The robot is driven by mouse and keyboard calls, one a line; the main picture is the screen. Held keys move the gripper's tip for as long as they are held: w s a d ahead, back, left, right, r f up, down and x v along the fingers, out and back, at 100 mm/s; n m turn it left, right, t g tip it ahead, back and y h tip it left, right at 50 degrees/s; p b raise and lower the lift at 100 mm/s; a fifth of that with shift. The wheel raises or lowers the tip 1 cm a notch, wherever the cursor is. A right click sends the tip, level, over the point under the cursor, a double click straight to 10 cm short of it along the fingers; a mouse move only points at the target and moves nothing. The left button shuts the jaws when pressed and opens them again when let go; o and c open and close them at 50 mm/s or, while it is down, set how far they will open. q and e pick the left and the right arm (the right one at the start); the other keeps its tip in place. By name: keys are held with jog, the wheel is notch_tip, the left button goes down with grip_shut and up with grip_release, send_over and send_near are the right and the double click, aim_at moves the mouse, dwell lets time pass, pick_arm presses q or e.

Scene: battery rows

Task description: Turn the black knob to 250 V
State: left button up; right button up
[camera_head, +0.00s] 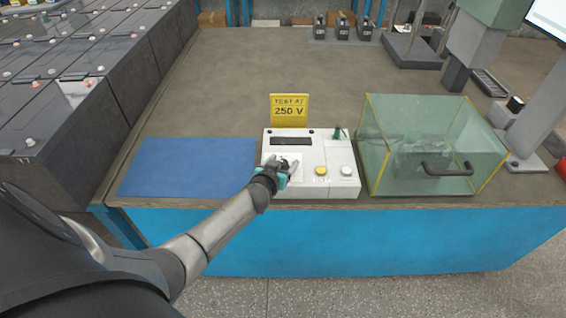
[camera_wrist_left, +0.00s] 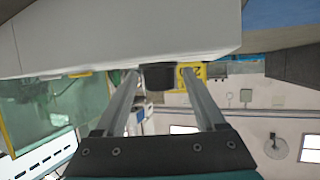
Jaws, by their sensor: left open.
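A white tester box (camera_head: 343,180) stands on the table with a dark display strip, a yellow button and a white button. A yellow sign (camera_head: 289,110) behind it reads "TEST AT 250 V". My left gripper (camera_head: 286,168) is over the left part of the box's face and covers its dial. In the left wrist view the black knob (camera_wrist_left: 158,76) sits between the tips of the open left gripper (camera_wrist_left: 160,80), with a gap on each side. The knob's pointer and setting cannot be read. My right gripper is not in view.
A blue mat (camera_head: 188,165) lies left of the box. A clear case (camera_head: 400,180) with yellow edges and a black handle stands close on the right. Battery rows (camera_head: 75,85) stand at the left.

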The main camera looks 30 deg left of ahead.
pick_arm(q)
jog(key=c, duration=0.4)
grip_shut()
